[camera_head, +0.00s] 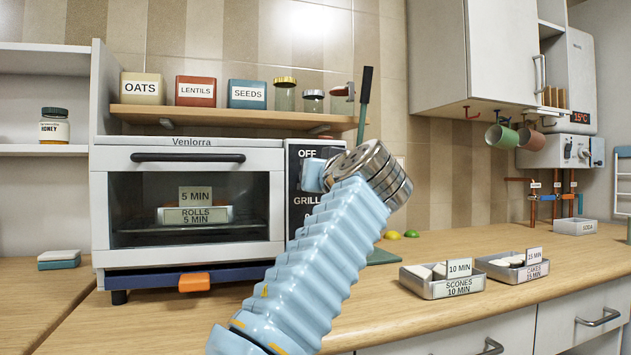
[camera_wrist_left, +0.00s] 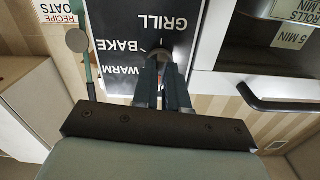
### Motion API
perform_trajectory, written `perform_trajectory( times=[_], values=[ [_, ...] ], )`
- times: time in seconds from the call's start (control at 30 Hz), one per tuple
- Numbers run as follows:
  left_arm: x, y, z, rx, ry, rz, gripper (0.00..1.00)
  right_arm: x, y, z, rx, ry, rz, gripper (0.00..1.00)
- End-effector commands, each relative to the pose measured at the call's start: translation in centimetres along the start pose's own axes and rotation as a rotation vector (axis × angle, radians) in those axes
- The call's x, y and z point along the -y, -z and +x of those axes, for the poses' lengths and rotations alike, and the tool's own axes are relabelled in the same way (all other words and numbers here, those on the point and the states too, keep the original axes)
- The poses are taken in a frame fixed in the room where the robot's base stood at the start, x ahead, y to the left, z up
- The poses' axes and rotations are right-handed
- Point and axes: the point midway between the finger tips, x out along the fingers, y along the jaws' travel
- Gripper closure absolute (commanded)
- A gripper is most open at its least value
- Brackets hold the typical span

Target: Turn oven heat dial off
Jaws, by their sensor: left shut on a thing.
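The white oven (camera_head: 190,256) has its door shut, with a tray of rolls (camera_head: 195,215) visible behind the glass. Its black dial panel (camera_head: 296,165) is on the right side; OFF and GRILL can be read in the head view, but my arm hides the dial there. In the left wrist view the panel appears upside down with GRILL, BAKE and WARM beside the round dial (camera_wrist_left: 158,57). A thin light mark stands at the dial's edge near GRILL; the exact setting is unclear. My left gripper (camera_wrist_left: 160,72) is shut on the dial. My right gripper is not in view.
A shelf (camera_head: 235,116) with tins and jars runs above the oven. A dark-handled green tool (camera_head: 364,105) stands upright close to my wrist. Trays of scones (camera_head: 440,289) and cakes (camera_head: 512,274) sit on the counter to the right. A blue drawer with an orange handle (camera_head: 194,282) is under the oven.

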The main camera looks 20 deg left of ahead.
Motion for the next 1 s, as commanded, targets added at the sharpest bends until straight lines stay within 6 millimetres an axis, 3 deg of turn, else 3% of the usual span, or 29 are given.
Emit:
perform_trajectory(
  times=[0.3,0.83,0.87,1.0],
  values=[
    [-0.15,-0.31,0.02,0.007,0.001,-0.113,1.00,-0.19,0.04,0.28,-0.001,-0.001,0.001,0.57],
    [-0.19,-0.34,0.02,0.009,0.000,-0.134,1.00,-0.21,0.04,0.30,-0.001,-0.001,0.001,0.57],
    [-0.19,-0.33,0.02,0.008,-0.001,-0.134,0.84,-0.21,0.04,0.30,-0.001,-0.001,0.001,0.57],
    [-0.14,-0.25,0.02,0.006,0.000,-0.134,0.63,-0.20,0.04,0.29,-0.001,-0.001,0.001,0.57]
  ],
)
